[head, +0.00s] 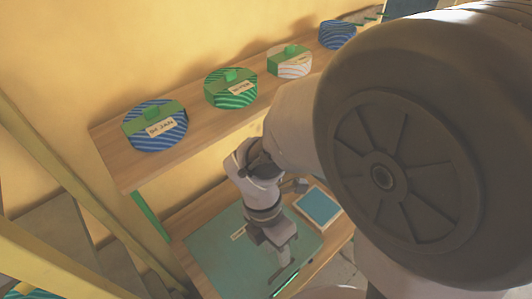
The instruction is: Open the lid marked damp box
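A flat green panel (215,262), which looks like a lid, lies in the lower wooden bench. It bears a small pale label (238,233) whose words are too small to read. A bright green strip (284,281) runs along its front right edge. My gripper (284,265) is over the right part of the panel, pointing down near that strip. Its fingers are small and dark in this view, so I cannot tell whether they are open or touch anything. The panel lies flat, and my arm hides part of it.
A wooden shelf (140,178) above holds several round striped pots, among them a blue one (155,140) and a green one (231,102), with labels. A blue framed pad (318,206) lies right of my gripper. Yellow beams (75,200) stand at left.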

